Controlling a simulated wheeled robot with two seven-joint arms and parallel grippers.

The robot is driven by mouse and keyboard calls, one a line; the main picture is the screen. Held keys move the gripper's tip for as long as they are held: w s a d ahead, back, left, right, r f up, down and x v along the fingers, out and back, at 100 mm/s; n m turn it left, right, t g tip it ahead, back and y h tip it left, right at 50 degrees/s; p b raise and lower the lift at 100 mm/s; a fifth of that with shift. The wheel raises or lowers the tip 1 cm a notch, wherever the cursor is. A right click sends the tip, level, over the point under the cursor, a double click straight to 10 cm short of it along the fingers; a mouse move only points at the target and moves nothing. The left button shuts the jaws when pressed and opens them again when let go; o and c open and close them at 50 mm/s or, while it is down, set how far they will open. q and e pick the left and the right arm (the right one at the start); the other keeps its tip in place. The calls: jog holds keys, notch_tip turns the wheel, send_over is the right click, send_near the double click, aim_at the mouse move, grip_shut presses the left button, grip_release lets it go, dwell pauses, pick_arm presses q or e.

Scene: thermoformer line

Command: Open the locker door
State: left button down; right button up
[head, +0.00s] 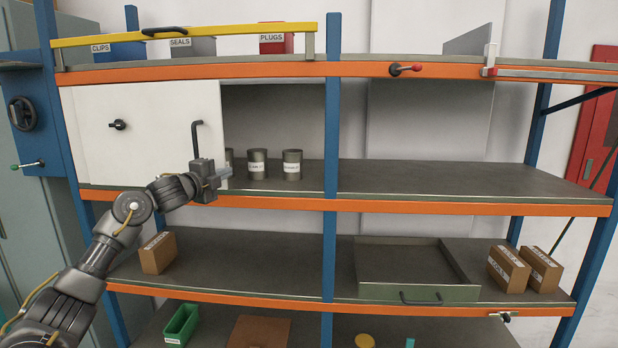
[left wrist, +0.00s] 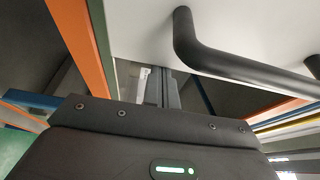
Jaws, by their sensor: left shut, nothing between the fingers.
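The locker door (head: 150,150) is a flat white panel at the left of the upper shelf in the head view. It has a small black knob (head: 118,125) on its left half and a black vertical bar handle (head: 197,138) near its right edge. I cannot tell whether the door is fully closed or slightly ajar. My left gripper (head: 222,175) is shut and empty, just below the handle at the door's right edge. In the left wrist view the handle (left wrist: 240,66) runs beside the fingers, not between them. My right gripper is out of view.
Grey cans (head: 257,164) stand right of the door. A yellow bar (head: 200,35) with a black handle crosses in front of the bins above. A cardboard box (head: 158,253) and a drawer-like tray (head: 420,293) are on the shelf below. The upper shelf's right half is clear.

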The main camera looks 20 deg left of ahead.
pick_arm(q)
jog(key=d, duration=0.4)
jog(key=s+b, duration=0.3)
jog(key=s, duration=0.6)
jog(key=shift+a+b, duration=0.3)
jog(key=shift+a, duration=0.15)
jog(key=shift+a, duration=0.1)
